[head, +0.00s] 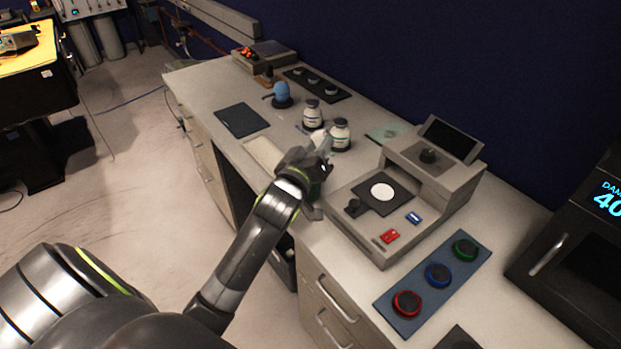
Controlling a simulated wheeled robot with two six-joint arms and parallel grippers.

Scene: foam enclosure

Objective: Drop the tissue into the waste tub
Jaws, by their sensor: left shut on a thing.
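My left gripper (318,160) reaches over the bench beside the grey instrument and is shut on a small, crumpled-looking white tissue (320,139). The tissue shows at the fingertips, in front of the two white bottles, and the gripper hides part of it. My right gripper is not in view.
A blue bulb (282,94), a dark mat (241,120) and a pale tray (263,152) lie left. A panel with coloured knobs (436,276) is in front.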

